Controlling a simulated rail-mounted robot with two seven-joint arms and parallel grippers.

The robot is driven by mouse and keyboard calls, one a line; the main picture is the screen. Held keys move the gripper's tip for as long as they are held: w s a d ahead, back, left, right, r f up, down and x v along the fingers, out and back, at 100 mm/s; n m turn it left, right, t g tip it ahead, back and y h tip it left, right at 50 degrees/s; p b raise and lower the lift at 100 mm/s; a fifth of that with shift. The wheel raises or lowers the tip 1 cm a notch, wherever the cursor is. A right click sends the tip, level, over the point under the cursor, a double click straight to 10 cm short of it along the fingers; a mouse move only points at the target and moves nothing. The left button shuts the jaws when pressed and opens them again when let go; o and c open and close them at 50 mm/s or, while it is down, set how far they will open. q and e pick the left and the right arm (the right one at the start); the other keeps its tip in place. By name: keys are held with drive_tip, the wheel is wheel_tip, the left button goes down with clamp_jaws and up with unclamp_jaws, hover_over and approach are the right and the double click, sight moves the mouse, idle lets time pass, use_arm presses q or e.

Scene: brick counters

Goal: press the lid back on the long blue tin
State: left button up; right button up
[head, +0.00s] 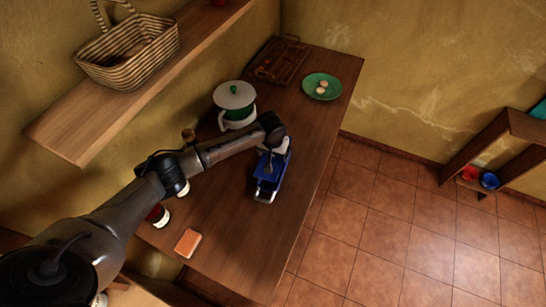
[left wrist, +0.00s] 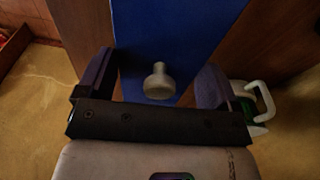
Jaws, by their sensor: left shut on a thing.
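The long blue tin (head: 266,188) lies lengthwise on the wooden counter, with a pale handle at its near end. My left gripper (head: 274,150) is over its far part and covers some of it. In the left wrist view a flat blue lid (left wrist: 175,35) with a pale round knob (left wrist: 158,82) fills the top middle. The fingers of my left gripper (left wrist: 155,90) stand on either side of the blue, shut on the lid, with the knob between them and apart from both. Whether the lid is seated on the tin is hard to tell. My right gripper is not in view.
A green plate with eggs (head: 322,87) and a wooden tray (head: 279,62) are at the back. An orange sponge (head: 188,243) lies in front. A shelf with a basket (head: 126,52) overhangs the left.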

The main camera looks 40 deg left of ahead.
sight(275, 161)
use_arm(q)
drive_tip(key=shift+w+r, duration=0.15)
drive_tip(key=shift+w, duration=0.4)
drive_tip(key=shift+s, duration=0.1)
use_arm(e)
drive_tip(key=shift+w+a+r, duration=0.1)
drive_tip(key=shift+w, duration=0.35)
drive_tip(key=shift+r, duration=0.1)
use_arm(q)
drive_tip(key=shift+r+p, duration=0.1)
drive_tip(key=shift+p, duration=0.5)
wheel_tip(275, 161, down, 3)
drive_tip(key=shift+f+b, duration=0.2)
drive_tip(key=shift+b, duration=0.25)
drive_tip(key=shift+f+b, duration=0.6)
drive_tip(key=shift+f, duration=1.05)
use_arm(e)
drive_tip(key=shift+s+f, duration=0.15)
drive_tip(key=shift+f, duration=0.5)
use_arm(q)
drive_tip(key=shift+p, duration=0.4)
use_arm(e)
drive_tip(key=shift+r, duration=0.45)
